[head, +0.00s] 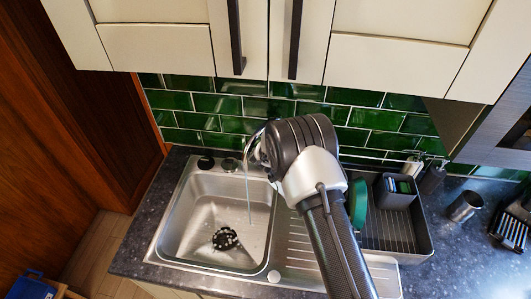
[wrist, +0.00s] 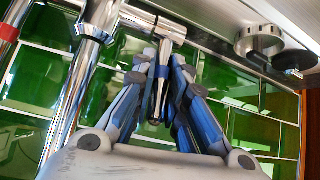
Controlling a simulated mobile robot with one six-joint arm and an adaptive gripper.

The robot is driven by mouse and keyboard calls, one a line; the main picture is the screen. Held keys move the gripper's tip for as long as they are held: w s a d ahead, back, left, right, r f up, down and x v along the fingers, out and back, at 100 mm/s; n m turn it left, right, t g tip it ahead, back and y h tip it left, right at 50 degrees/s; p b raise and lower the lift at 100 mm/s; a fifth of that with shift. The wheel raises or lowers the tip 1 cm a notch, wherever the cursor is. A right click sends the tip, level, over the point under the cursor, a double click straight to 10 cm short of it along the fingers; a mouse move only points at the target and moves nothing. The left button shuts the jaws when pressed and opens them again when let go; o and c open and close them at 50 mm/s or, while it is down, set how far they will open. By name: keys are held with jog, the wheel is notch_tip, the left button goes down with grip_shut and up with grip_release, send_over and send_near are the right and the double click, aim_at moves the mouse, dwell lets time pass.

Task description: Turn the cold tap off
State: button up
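In the wrist view, the cold tap lever (wrist: 162,88) is a chrome rod with a blue band, hanging from the chrome tap body. My gripper (wrist: 162,62) has its blue-grey fingers close on either side of this lever and looks shut on it. A lever with a red band (wrist: 10,32) and the thick chrome spout (wrist: 92,30) are to the left. In the head view, a thin stream of water (head: 249,195) falls from the curved spout (head: 249,150) into the steel sink (head: 188,210). My arm hides the levers there.
Green tiles (head: 210,105) stand close behind the tap. Cabinets (head: 400,55) overhang the counter. A dish rack (head: 420,225) with a green plate (head: 358,203) and a grey caddy (head: 394,190) is right of my arm. A metal cup (head: 465,206) stands farther right.

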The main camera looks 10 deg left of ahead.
jog(key=o, duration=0.5)
jog(key=shift+s+r, duration=0.3)
jog(key=shift+r, duration=0.05)
jog(key=shift+s+d+r, duration=0.25)
jog(key=shift+s, duration=2)
jog(key=shift+s+d+r, duration=0.2)
jog(key=shift+s+d, duration=0.05)
jog(key=shift+s, duration=2)
jog(key=shift+s+d+r, duration=0.25)
jog(key=shift+s, duration=2)
jog(key=shift+c, duration=0.6)
